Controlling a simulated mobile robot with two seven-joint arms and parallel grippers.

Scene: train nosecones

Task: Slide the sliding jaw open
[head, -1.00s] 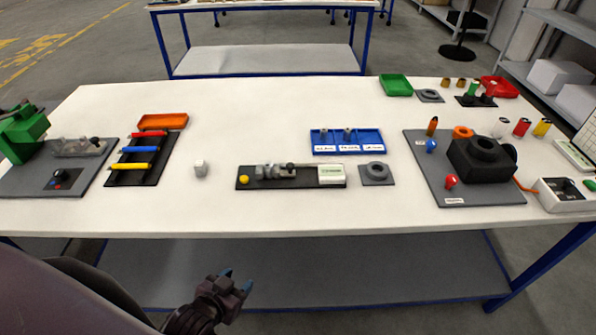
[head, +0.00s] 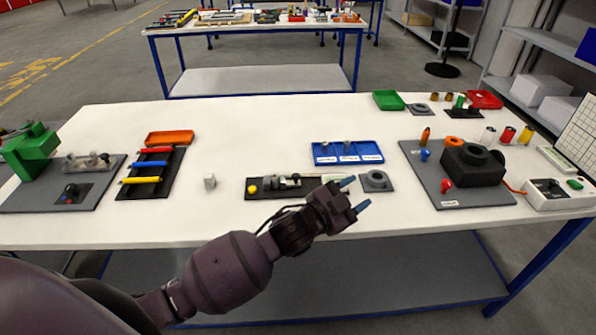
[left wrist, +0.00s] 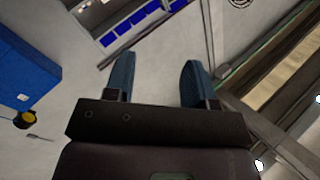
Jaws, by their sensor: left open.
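A black-based fixture (head: 310,189) lies at the front middle of the white table, with a small grey clamp-like mechanism (head: 283,182) and a yellow button (head: 252,189) on it. The picture is too small to tell which piece is the sliding jaw or whether it stands open. My left gripper (head: 354,194) is open and empty near the table's front edge, at the right end of this fixture, and hides part of it. In the left wrist view its two blue fingers (left wrist: 158,75) are spread with nothing between them; the fixture does not show there. My right gripper is not in view.
A grey ring block (head: 376,181) sits just right of my left gripper. A blue tray (head: 347,160) is behind it. A grey board with a black housing (head: 475,172) stands to the right. A small white block (head: 209,181) is left of the fixture, with bare table around it.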

